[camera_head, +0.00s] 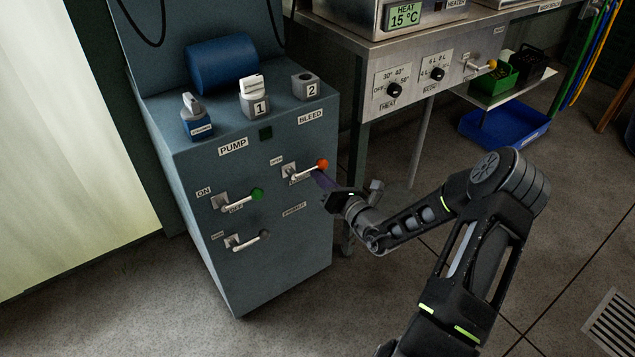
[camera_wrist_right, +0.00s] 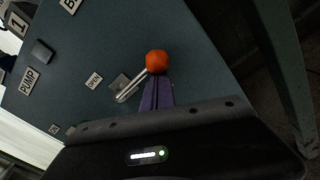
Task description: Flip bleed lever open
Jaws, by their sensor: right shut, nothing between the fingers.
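The bleed lever (camera_head: 303,170) is on the front of the grey-blue cabinet, below the BLEED label (camera_head: 311,116). It has a metal arm and an orange-red ball knob that points right and slightly up. In the right wrist view the knob (camera_wrist_right: 157,61) stands just beyond my fingertips. My right gripper (camera_head: 324,180) is shut and empty, its purple fingers close under the knob; they also show in the right wrist view (camera_wrist_right: 157,92). I cannot tell whether they touch it. My left gripper is not in view.
A green-knobbed pump lever (camera_head: 238,199) and a plain-knobbed lever (camera_head: 247,240) sit lower on the cabinet (camera_head: 265,283). Blocks and a blue roller (camera_head: 222,64) are on top. A steel bench (camera_head: 420,50) stands to the right, with a blue bin (camera_head: 505,130) below.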

